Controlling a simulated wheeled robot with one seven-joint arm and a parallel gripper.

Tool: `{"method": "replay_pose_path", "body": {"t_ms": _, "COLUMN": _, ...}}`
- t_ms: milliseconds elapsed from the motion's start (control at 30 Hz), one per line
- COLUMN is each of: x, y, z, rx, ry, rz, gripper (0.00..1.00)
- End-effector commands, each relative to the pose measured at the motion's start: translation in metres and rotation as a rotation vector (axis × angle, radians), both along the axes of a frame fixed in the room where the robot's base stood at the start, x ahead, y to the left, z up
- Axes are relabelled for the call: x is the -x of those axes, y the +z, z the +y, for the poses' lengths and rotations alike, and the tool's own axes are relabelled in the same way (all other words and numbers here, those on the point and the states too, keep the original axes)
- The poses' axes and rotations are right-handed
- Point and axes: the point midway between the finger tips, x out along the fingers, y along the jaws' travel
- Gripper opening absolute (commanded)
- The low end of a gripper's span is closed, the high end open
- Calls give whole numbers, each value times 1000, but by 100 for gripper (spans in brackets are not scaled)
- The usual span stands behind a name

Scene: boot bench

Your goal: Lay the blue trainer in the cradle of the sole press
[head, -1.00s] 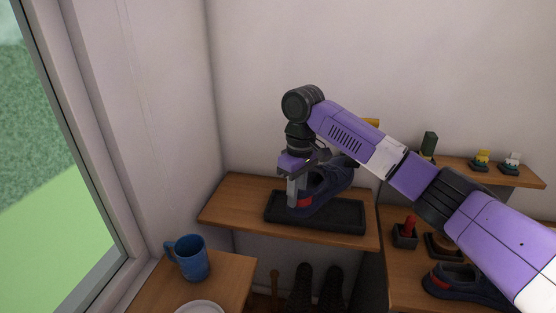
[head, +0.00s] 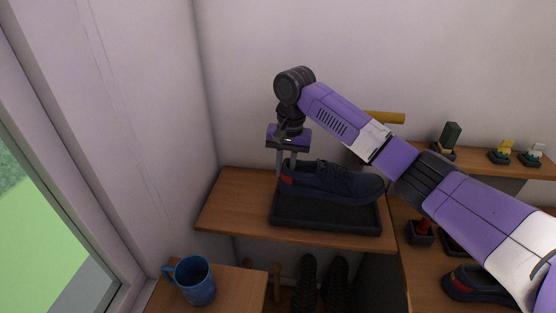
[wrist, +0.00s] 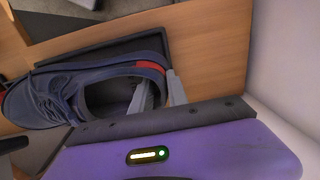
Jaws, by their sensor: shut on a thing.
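The blue trainer (head: 335,183) is dark navy with a red heel patch, and its toe points right in the head view. My gripper (head: 287,170) is shut on its heel end, pointing down. In the wrist view the trainer (wrist: 45,98) lies at the left. One finger goes into the shoe opening and the other is outside the heel. The trainer is over a black tray (head: 330,221) on a wooden shelf; I cannot tell whether its sole touches the tray. I cannot make out the sole press for certain; a yellow bar (head: 386,117) shows behind my arm.
A blue mug (head: 198,281) stands on a lower wooden surface at front left. Dark boots (head: 307,283) stand below the shelf. Small items line the right shelf. The wall is close behind.

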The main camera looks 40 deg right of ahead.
Motion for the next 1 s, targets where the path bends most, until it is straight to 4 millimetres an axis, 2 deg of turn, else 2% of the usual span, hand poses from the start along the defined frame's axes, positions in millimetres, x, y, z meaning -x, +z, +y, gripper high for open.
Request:
{"method": "replay_pose_path", "body": {"t_ms": 267, "x": 0, "y": -12, "z": 0, "rx": 1, "ry": -6, "rz": 0, "gripper": 0}}
{"method": "replay_pose_path", "body": {"t_ms": 1000, "x": 0, "y": -74, "z": -1, "rx": 2, "ry": -4, "rz": 0, "gripper": 0}}
